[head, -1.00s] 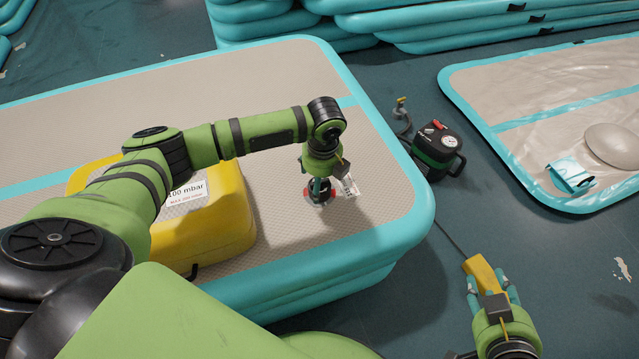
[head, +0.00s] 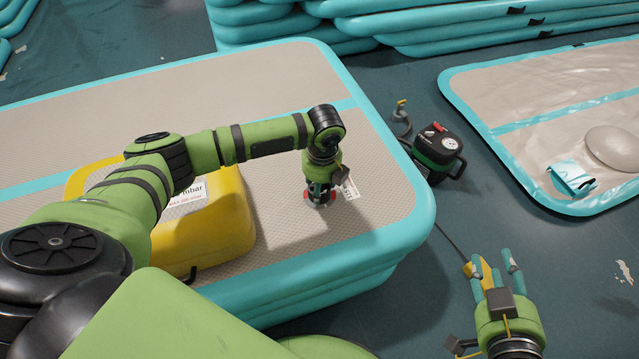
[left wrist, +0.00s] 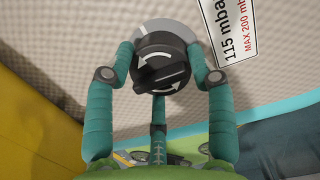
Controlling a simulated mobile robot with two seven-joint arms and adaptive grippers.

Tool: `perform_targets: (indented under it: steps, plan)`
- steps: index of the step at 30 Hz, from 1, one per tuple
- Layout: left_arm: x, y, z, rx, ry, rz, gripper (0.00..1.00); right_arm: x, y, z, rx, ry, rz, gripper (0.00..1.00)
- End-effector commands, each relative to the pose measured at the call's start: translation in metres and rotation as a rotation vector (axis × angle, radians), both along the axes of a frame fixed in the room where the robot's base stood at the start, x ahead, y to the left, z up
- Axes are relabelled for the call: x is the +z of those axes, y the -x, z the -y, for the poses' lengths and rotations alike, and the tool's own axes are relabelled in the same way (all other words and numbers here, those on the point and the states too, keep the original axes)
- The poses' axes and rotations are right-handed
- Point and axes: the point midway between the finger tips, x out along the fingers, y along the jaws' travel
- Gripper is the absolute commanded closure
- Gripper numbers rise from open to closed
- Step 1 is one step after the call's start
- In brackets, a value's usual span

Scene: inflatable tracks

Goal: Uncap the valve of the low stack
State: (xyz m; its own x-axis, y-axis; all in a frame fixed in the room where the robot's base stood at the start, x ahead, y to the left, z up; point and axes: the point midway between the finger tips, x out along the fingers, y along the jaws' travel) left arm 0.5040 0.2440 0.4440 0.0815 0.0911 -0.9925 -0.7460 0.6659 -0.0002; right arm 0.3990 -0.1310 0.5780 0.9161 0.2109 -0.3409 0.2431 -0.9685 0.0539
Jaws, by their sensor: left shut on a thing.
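The valve has a round black cap (left wrist: 160,60) with white turning arrows and sits in a pale ring on the beige top of the low stack (head: 390,215). The cap is still at the valve, mostly hidden by the gripper in the head view. A label (left wrist: 230,30) reading 115 mbar lies beside the valve. My right gripper (head: 496,268) is open and empty over the floor, its fingers apart.
A yellow block (head: 215,225) with a pressure label lies on the stack under my left arm. A black pump (head: 436,150) with a gauge stands on the floor, with a cable to a yellow object (head: 480,269) behind my right fingers. A flat mat (head: 550,95) lies at right.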

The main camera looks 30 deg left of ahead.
Motion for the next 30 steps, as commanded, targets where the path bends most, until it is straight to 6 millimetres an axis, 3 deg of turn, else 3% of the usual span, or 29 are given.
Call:
perform_targets:
  steps: [5,19,30]
  plan:
    - [0.002,0.001,-0.001,-0.057,-0.001,-0.003,0.76,0.006,0.000,0.000,0.000,0.001,0.000,0.60]
    - [0.001,0.001,-0.001,-0.429,-0.001,-0.002,0.76,0.027,0.000,0.000,0.000,0.000,-0.001,0.60]
    - [0.000,0.001,-0.001,-0.467,-0.001,-0.002,0.76,0.027,0.000,0.000,0.000,0.000,-0.001,0.60]
